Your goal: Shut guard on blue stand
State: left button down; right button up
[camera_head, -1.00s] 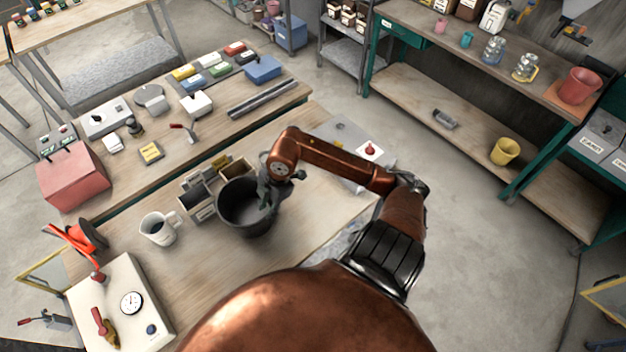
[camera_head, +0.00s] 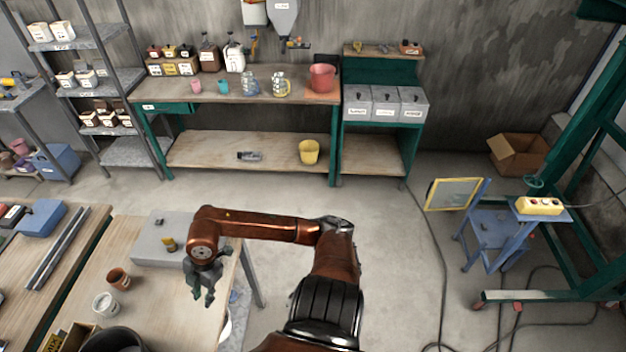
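The blue stand (camera_head: 497,242) is at the right, beyond the table, on the concrete floor. Its guard (camera_head: 455,194), a clear panel in a yellow frame, stands swung out to the left of the stand, open. A yellow control box (camera_head: 538,206) with buttons is on the stand's right side. My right gripper (camera_head: 203,297) hangs over the wooden table at the left, fingers down and apart, with nothing between them. It is far from the guard. My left gripper is not in view.
The wooden table (camera_head: 205,325) holds a dark bucket (camera_head: 115,341), small cups and a grey plate. Open floor (camera_head: 400,265) lies between table and stand. Cables (camera_head: 442,290) run across the floor. A green frame (camera_head: 580,170) stands behind the stand, with a cardboard box (camera_head: 518,153) nearby.

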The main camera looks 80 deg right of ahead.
aim_at(480, 179)
jog(key=z, duration=4.05)
